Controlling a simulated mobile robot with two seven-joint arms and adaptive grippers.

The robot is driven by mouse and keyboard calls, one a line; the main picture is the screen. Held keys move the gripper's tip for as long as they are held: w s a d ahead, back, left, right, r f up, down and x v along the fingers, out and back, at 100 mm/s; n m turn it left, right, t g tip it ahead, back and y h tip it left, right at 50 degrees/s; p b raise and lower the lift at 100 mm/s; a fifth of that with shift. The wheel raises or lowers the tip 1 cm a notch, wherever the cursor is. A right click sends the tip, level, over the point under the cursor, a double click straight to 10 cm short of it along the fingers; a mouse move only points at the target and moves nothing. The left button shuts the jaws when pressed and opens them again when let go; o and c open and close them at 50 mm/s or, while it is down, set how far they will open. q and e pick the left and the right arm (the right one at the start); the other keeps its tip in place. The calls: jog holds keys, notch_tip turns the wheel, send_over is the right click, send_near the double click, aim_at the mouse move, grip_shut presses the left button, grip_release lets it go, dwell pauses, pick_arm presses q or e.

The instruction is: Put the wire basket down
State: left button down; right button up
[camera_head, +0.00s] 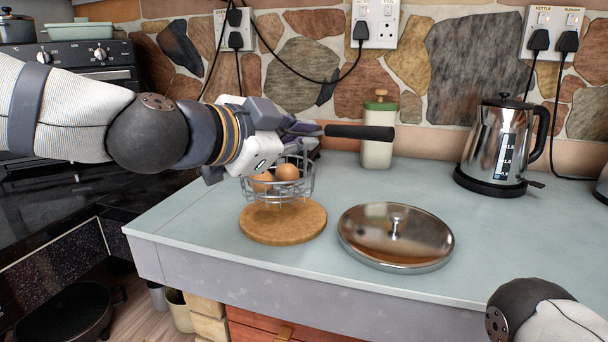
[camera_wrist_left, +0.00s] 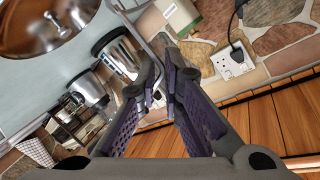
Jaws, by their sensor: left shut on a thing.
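The wire basket (camera_head: 279,184), a grey wire bowl with brown eggs (camera_head: 287,172) in it, is in the head view left of the middle. Its base overlaps the back part of a round cork mat (camera_head: 284,224); I cannot tell whether it touches. My left gripper (camera_head: 296,130) is above the basket, shut on its wire handle, and hides the basket's upper left. In the left wrist view, the fingers (camera_wrist_left: 166,82) close around a thin grey bar; the bowl is out of that view. My right gripper is out of view; only part of my right arm shows.
A shiny round lid (camera_head: 396,238) lies right of the mat. A jar (camera_head: 378,138) stands by the wall and a steel kettle (camera_head: 495,142) stands at the right. A black handle-like bar (camera_head: 360,132) sticks out beside the gripper. The counter's front right is clear.

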aim_at(304, 179)
pick_arm(q)
jog(key=shift+w+d+f, duration=0.2)
jog(key=shift+w+f, duration=0.6)
jog(key=shift+f, duration=0.15)
jog(key=f, duration=0.2)
jog(key=f+b, duration=0.1)
jog(key=shift+w+d+f, duration=0.1)
jog(key=shift+w+f, duration=0.1)
jog(key=shift+w, duration=0.05)
jog(key=shift+s+r, duration=0.1)
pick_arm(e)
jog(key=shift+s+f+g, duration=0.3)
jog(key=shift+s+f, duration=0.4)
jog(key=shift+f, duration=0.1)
pick_arm(q)
jog(key=c, duration=1.7)
grip_release()
jog(key=shift+f, duration=0.2)
